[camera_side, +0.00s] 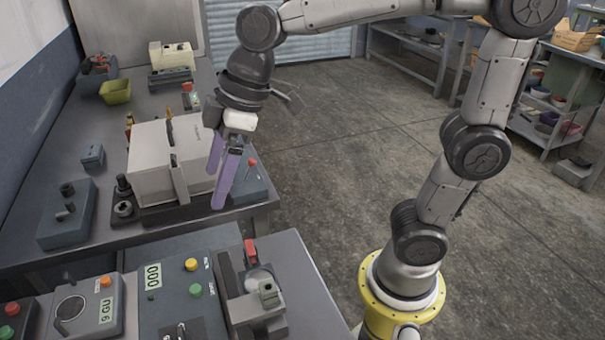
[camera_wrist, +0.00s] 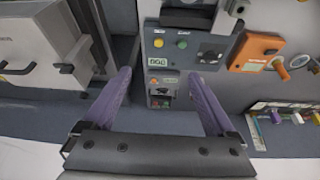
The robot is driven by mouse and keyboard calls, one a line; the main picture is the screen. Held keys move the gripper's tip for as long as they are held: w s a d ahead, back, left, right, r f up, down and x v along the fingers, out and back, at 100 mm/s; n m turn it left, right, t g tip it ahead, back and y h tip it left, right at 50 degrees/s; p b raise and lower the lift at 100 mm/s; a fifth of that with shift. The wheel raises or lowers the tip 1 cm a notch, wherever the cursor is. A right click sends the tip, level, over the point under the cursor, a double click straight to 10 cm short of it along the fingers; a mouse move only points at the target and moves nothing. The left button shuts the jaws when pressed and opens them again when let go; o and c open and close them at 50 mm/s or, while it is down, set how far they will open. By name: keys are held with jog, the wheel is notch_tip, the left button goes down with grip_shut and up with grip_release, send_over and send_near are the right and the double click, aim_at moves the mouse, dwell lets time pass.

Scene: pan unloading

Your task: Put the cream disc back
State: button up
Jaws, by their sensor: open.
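My gripper (camera_side: 216,190) has two purple fingers and hangs over the right edge of the long grey bench, next to a white box machine. In the wrist view my gripper (camera_wrist: 159,76) is open, with nothing between its fingers. I cannot clearly make out a cream disc in either view. A pale round piece (camera_side: 262,278) sits in a small grey fixture (camera_side: 252,306) with a red part on the near bench; whether it is the cream disc I cannot tell. The fixture stands apart from my gripper, nearer the side camera.
The white box machine (camera_side: 150,165) with handles stands close left of my gripper; it also shows in the wrist view (camera_wrist: 35,50). A button panel (camera_side: 178,290) is on the near bench. An orange device (camera_wrist: 258,53) is at the wrist view's right. Open floor (camera_side: 330,170) lies to the right.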

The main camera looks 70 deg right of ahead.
jog(key=s+d+f+m+t+h, duration=0.2)
jog(key=s+d+f+m, duration=0.2)
jog(key=s+d+m, duration=0.4)
jog(key=s+d, duration=0.3)
jog(key=s, duration=0.3)
jog(key=shift+d+f+h, duration=0.15)
jog(key=shift+d+h, duration=0.25)
